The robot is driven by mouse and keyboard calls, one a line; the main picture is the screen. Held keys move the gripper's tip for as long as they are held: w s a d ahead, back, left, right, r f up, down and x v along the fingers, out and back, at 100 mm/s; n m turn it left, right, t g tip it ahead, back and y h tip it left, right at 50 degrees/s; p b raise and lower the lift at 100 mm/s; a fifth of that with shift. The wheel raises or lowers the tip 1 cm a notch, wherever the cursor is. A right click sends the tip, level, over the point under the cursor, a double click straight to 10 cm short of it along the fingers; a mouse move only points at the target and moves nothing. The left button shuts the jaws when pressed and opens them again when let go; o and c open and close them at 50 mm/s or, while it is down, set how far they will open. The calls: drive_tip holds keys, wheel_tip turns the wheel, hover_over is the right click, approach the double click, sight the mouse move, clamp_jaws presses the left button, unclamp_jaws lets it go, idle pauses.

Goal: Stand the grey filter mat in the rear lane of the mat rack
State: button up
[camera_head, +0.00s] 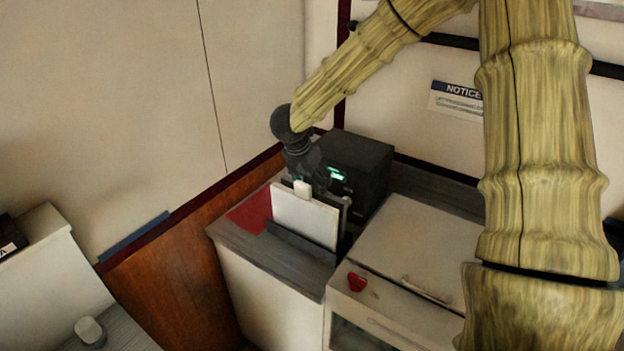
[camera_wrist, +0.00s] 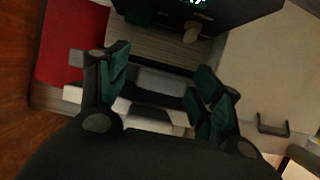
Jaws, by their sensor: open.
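A pale grey-white flat panel (camera_head: 304,216), which looks like the filter mat, stands upright on the grey counter behind a dark low bar of the mat rack (camera_head: 300,248). A small white block (camera_head: 302,188) shows at its top edge. My gripper (camera_head: 312,182) is directly above and behind the panel's top, pointing down. In the wrist view my gripper (camera_wrist: 162,70) is open, with pale strips (camera_wrist: 150,112) and a grey strip (camera_wrist: 160,82) showing between and below the fingers. I cannot tell which lane the panel stands in; its lower edge and the lanes are largely hidden.
A black box with a green display (camera_head: 358,168) stands close behind on the right. A red sheet (camera_head: 252,212) lies on the counter at left. A wall is behind.

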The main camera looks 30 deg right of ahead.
drive_tip(key=b+v, duration=0.2)
drive_tip(key=v, duration=0.9)
drive_tip(key=shift+s+a+r+b, duration=0.1)
drive_tip(key=shift+a+r+b, duration=0.1)
drive_tip(key=shift+r+b, duration=0.15)
